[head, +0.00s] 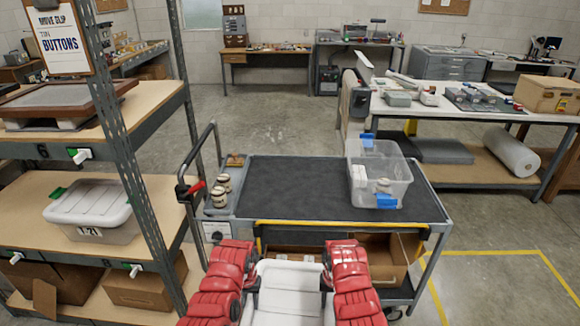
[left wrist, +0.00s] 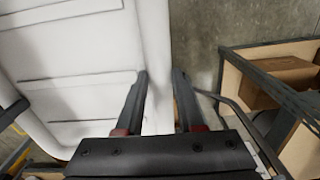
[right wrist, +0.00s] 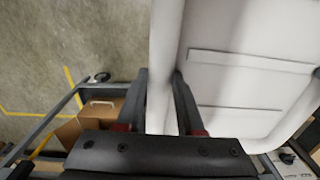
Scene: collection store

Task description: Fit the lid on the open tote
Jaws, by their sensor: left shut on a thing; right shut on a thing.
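The white lid (head: 290,290) is held level in front of my body at the bottom of the head view. My left gripper (head: 254,288) is shut on the lid's left edge; in the left wrist view the lid (left wrist: 75,65) lies between and beside its fingers (left wrist: 160,100). My right gripper (head: 325,280) is shut on the lid's right edge; the right wrist view shows its fingers (right wrist: 160,100) on the rim of the lid (right wrist: 245,80). The open clear tote (head: 398,185) with blue handles stands on the cart's right end, apart from the lid. White items lie inside it.
The cart's dark top (head: 295,185) is bare in the middle. Small jars (head: 222,184) stand at its left end. A shelf rack (head: 130,130) with a lidded tote (head: 92,212) is at left. A workbench (head: 450,95) is at right.

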